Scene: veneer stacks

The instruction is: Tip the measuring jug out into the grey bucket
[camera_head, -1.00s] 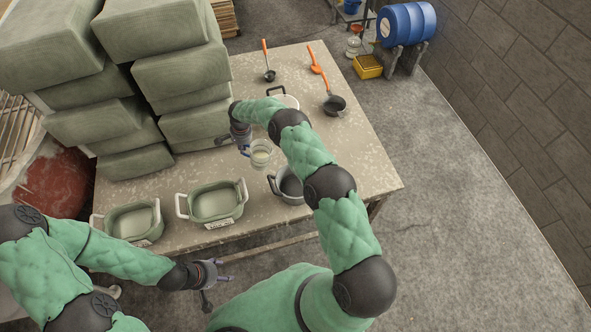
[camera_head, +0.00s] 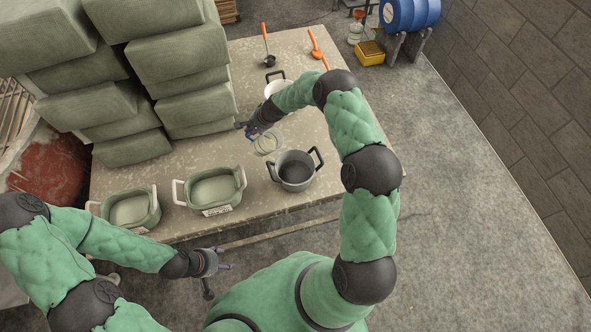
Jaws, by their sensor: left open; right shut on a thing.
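The measuring jug (camera_head: 266,144) is a small clear vessel above the middle of the table. My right gripper (camera_head: 252,131) is shut on it from its upper left side. The jug appears tilted; its contents are too small to make out clearly. The grey bucket (camera_head: 296,171), with dark handles on both sides, stands upright on the table just below and right of the jug. Its inside looks dark grey. My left gripper (camera_head: 224,266) is open and empty, low in front of the table's near edge.
Tall green block stacks (camera_head: 185,70) fill the left. A white pot (camera_head: 277,90), a ladle (camera_head: 267,45) and an orange-handled tool (camera_head: 315,43) lie farther back.

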